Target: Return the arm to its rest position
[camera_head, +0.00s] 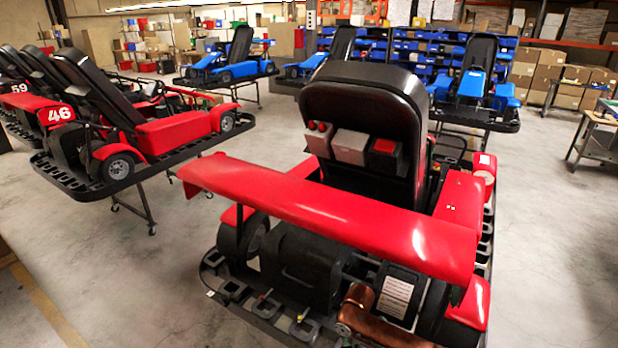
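Neither of my grippers and no part of my arms that I can make out is in the head view. A red and black kart (330,213) stands close in front, seen from behind. Its red rear wing (345,222) runs across the middle of the picture, below the tall black seat back (365,105). A copper-brown curved part (372,322) shows low at the kart's rear, cut by the bottom edge.
Red karts on stands (150,150) fill the left side. Blue karts (228,62) stand farther back, one on the right (473,85). A work table (598,130) and cardboard boxes (545,72) are at the far right. Bare floor (560,240) lies right of the near kart.

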